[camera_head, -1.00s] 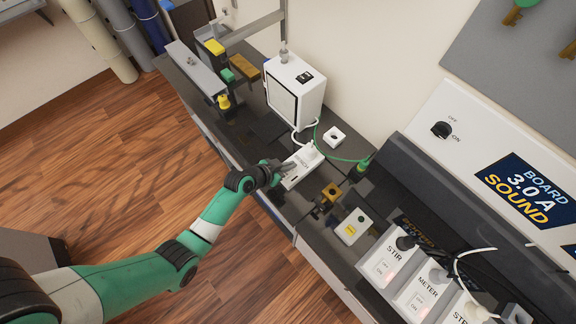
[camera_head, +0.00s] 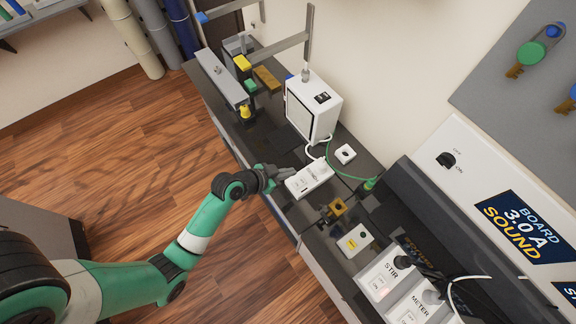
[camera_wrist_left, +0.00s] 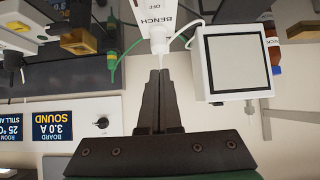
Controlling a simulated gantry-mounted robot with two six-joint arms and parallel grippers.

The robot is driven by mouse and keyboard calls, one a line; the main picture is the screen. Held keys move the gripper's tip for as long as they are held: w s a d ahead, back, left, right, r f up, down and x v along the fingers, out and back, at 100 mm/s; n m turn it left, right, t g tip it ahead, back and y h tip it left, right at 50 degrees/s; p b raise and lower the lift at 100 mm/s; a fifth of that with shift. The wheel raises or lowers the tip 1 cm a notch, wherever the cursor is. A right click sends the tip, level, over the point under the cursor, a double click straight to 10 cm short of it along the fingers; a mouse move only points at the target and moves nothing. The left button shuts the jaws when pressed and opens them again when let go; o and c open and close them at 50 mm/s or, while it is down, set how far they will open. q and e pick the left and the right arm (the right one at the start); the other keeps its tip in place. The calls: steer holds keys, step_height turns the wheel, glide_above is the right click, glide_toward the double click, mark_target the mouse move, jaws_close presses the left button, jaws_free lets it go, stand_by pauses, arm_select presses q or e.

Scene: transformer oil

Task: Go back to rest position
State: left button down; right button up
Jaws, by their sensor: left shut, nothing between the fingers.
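My left gripper (camera_head: 284,182) is at the bench's front edge in the head view, by the near left end of the white BENCH switch box (camera_head: 310,180). In the left wrist view the gripper (camera_wrist_left: 160,76) shows its two dark fingers together with nothing held. The BENCH box (camera_wrist_left: 158,14) lies beyond the fingertips there, its white plug and cord beside them in the picture. I cannot tell from the pictures whether the fingers touch the box. My right gripper does not show in either view.
A white cabinet (camera_head: 312,106) with a screen stands behind the box. A brass-coloured block (camera_head: 337,207), a small white box (camera_head: 355,240) and the STIR box (camera_head: 384,276) sit to the right. A green cord (camera_head: 345,174) crosses the bench. Open wooden floor (camera_head: 130,150) lies in front.

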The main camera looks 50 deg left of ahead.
arm_select(q)
steer(key=shift+r, duration=0.1)
stand_by(0.5)
steer(key=w+d+r+m+t+h+p, duration=0.1)
steer(key=w+d+r+t+p, duration=0.2)
steer(key=r, duration=1)
steer(key=w+d+r+m+t+p, duration=0.15)
steer(key=w+r, duration=0.45)
steer(key=r, duration=0.7)
steer(key=w+d+r+m+t+h+p, duration=0.1)
steer(key=w+d+r+m+t, duration=0.2)
steer(key=r, duration=1)
steer(key=s+d+r+n+t+h+p, duration=0.1)
steer(key=s+d+r+t, duration=0.1)
steer(key=r, duration=0.9)
steer(key=s+d+r+t+p, duration=0.1)
steer(key=s+d+r+t, duration=0.15)
steer(key=r, duration=0.85)
steer(key=s+a+r+n+t+y, duration=0.1)
steer(key=s+r+n+t, duration=0.3)
steer(key=s+r, duration=0.5)
step_height(320, 180, up, 4)
steer(key=shift+s+a+f+t+y+p, duration=0.2)
steer(key=shift+s+a+t+y+p, duration=0.15)
steer(key=shift+a+t, duration=0.25)
